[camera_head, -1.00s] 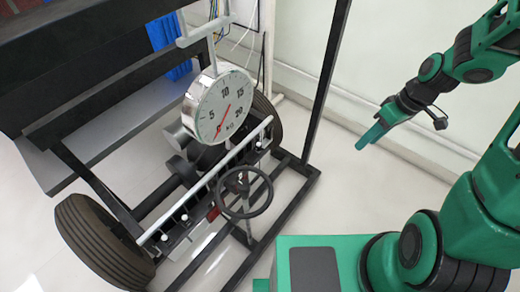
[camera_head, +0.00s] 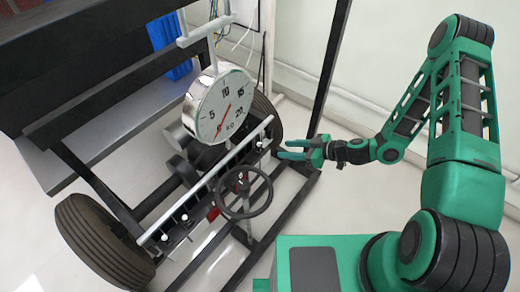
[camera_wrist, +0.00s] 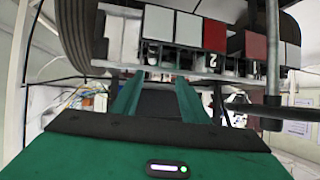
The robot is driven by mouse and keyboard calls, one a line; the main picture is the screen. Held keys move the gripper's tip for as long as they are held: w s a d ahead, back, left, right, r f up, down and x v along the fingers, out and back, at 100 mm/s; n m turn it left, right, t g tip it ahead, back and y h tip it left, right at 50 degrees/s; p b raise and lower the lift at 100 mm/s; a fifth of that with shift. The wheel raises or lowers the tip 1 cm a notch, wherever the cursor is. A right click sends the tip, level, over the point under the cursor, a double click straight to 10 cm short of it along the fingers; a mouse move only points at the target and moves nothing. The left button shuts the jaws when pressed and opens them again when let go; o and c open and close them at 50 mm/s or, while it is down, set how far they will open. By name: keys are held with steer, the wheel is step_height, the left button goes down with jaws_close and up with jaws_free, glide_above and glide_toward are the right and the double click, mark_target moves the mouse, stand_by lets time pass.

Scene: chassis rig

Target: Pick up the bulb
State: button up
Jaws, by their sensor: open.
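Small white round bulbs sit along the front bar of the chassis rig in the head view: one at the near left (camera_head: 183,217), one beside it (camera_head: 165,237), and one at the far right end (camera_head: 259,144). I cannot tell which one the task means. My gripper (camera_head: 284,149) is open and empty, close to the right of the far-end bulb and apart from it. In the wrist view my two green fingers (camera_wrist: 160,80) point toward the underside of the rig's bar, where small pale bulb-like parts sit below red and white blocks (camera_wrist: 188,27).
A steering wheel (camera_head: 244,192) stands in front of the bar. A round dial scale (camera_head: 221,106) hangs above it. Tyres stand at the left (camera_head: 98,238) and far right (camera_head: 268,120). A black upright post (camera_head: 335,65) rises behind my gripper. White floor lies open at the right.

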mark_target(261, 148)
steer(key=shift+w+a+f+m+t, duration=0.25)
steer(key=shift+w+a+f+t, duration=0.2)
steer(key=shift+w+a+f, duration=0.9)
steer(key=shift+w+a+f+m+t, duration=0.35)
steer(key=shift+w+a+f, duration=0.55)
steer(key=shift+a+f, duration=0.85)
steer(key=shift+w+a+f+m+t, duration=0.2)
steer(key=shift+w+a+f+t, duration=0.3)
steer(key=shift+w+a+f, duration=1.05)
steer(key=shift+s+a+r, duration=0.4)
steer(key=shift+r, duration=0.05)
jaws_close()
